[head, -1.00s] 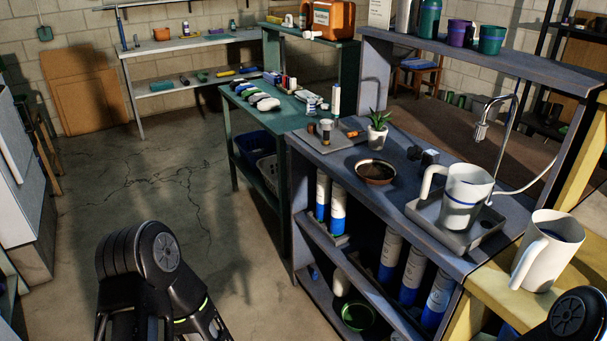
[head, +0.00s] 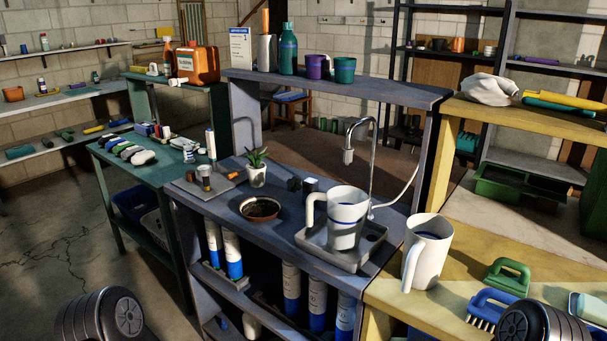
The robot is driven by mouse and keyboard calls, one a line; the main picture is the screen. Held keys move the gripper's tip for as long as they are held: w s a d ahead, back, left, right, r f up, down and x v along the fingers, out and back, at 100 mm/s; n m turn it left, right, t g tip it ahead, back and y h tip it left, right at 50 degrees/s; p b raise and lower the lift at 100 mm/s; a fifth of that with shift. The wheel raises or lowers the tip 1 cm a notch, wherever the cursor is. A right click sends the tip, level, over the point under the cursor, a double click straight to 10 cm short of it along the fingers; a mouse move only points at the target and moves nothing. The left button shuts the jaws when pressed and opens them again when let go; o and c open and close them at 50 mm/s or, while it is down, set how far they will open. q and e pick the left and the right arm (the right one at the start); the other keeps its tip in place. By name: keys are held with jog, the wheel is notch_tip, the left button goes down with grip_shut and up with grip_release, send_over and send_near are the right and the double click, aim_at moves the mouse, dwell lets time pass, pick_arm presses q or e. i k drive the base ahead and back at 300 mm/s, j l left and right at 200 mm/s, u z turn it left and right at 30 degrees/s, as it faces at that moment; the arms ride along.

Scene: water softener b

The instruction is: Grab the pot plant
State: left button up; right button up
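The pot plant (head: 256,170) is a small green spiky plant in a white pot. It stands upright on the dark grey-blue counter (head: 283,213), near its back left part, behind a brown round bowl (head: 261,209). Nothing of mine touches it. Only black rounded parts of my arms show at the bottom left and bottom right edges. Both of my grippers are out of the picture.
A white pitcher (head: 345,218) stands on a grey tray below a tap (head: 361,145), right of the plant. A second white pitcher (head: 427,250) and brushes (head: 490,308) are on the yellow bench. A small tray (head: 205,184) lies left of the plant. Open floor lies at left.

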aim_at(256, 169)
jog(key=i+j+z, duration=0.1)
jog(key=j+z, duration=0.15)
jog(key=z, duration=0.15)
jog(key=j+z, duration=0.25)
jog(key=z, duration=0.2)
jog(key=j+z, duration=0.25)
jog(key=z, duration=0.15)
jog(key=j+z, duration=0.3)
jog(key=z, duration=0.15)
jog(key=k+j, duration=0.1)
jog(key=j, duration=0.3)
jog(key=j+z, duration=0.15)
jog(key=j, duration=0.2)
jog(key=k+j, duration=0.15)
jog(key=j, duration=0.25)
jog(key=k+j+z, duration=0.15)
jog(key=j, duration=0.2)
jog(key=k+j, duration=0.1)
jog(key=j, duration=0.25)
jog(key=k+j+z, duration=0.15)
jog(key=j, duration=0.2)
